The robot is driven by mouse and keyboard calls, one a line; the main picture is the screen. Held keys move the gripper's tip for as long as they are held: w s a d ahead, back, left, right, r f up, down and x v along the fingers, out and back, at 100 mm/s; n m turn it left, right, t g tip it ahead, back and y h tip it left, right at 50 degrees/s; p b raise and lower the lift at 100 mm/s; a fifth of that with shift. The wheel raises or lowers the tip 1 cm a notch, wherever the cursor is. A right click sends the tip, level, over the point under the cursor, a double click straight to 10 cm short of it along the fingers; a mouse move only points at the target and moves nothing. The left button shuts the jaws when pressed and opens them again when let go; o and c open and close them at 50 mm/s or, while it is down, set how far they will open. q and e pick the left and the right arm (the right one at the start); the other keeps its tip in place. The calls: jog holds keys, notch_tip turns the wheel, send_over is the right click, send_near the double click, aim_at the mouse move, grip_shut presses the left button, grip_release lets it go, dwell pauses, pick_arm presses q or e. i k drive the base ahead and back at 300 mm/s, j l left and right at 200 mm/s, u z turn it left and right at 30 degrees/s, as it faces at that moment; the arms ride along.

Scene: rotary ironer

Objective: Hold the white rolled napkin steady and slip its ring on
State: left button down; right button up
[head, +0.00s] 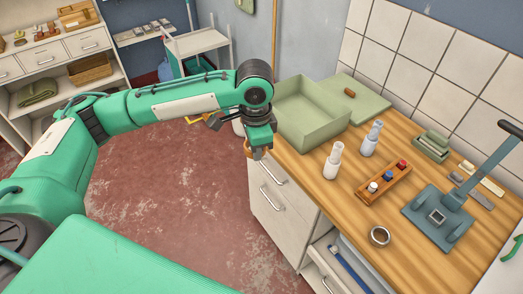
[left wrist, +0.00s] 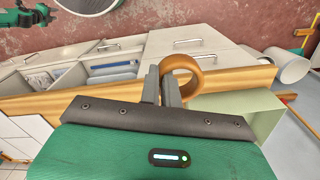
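A tan wooden-looking ring (left wrist: 192,72) is at the fingertips of my left gripper (left wrist: 161,84) in the left wrist view. The fingers are close together with one side of the ring between them. In the head view my left gripper (head: 257,153) points down beside the counter's left edge, over the drawers' side, and the ring shows only as a small tan patch. I cannot make out a white rolled napkin for certain. Two white upright bottle-like objects, one nearer (head: 333,162) and one farther (head: 371,139), stand on the counter.
A drawer below stands open.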

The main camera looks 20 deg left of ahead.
aim_at(331, 168)
jog(key=i+j+z, duration=0.2)
jog(key=j+z, duration=0.2)
jog(key=j, duration=0.15)
jog(key=i+j+z, duration=0.1)
jog(key=j+z, duration=0.25)
jog(key=j, duration=0.25)
jog(key=j+z, duration=0.4)
jog(key=j, duration=0.25)
